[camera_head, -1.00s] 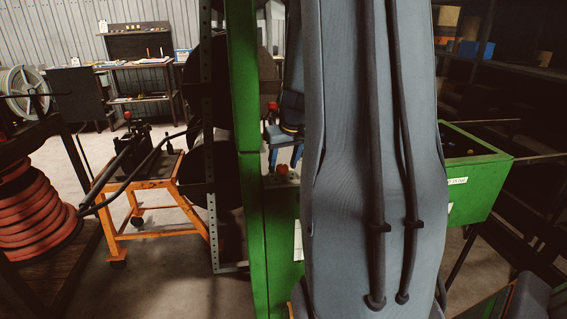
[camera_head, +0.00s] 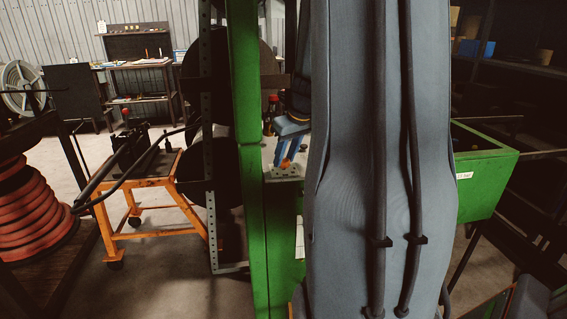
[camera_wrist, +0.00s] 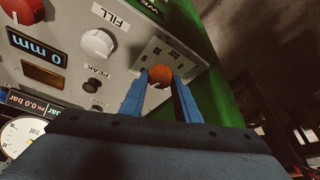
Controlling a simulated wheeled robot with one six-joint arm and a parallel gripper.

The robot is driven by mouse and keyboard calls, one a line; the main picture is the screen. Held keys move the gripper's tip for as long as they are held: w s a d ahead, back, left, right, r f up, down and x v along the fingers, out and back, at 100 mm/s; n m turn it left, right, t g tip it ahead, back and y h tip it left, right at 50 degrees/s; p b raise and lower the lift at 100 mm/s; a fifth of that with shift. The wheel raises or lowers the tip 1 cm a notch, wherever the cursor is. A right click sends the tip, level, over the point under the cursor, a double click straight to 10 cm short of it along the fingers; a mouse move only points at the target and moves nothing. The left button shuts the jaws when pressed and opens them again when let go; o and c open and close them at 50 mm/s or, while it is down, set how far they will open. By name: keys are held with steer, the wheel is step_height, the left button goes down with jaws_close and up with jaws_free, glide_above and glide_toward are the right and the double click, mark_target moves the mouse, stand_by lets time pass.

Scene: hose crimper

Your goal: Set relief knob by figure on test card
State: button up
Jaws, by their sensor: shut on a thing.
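An orange knob (camera_wrist: 160,75) sits on a pale dial plate (camera_wrist: 176,53) marked in bar, with a 0 and a 10, on the grey panel. My gripper (camera_wrist: 161,80) has its blue fingers on either side of the knob, shut on it. In the head view my gripper (camera_head: 289,148) is at the orange knob (camera_head: 286,165), partly behind my arm. The knob's pointer is not clear. I cannot make out a test card for certain; a white label (camera_head: 464,175) on the green box is too small to read surely.
The panel also carries a white FILL knob (camera_wrist: 97,43), a dark PEAK button (camera_wrist: 92,86), a red knob (camera_wrist: 22,10), a lit 0 mm display (camera_wrist: 37,46) and a round gauge (camera_wrist: 20,134). A green post (camera_head: 246,150) stands close left of my arm.

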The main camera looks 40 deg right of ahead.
steer(key=shift+d+n+y+b, duration=0.1)
steer(key=shift+n+y+b, duration=0.75)
steer(key=shift+n, duration=0.75)
steer(key=o, duration=1)
steer(key=b+v, duration=0.1)
steer(key=v, duration=0.7)
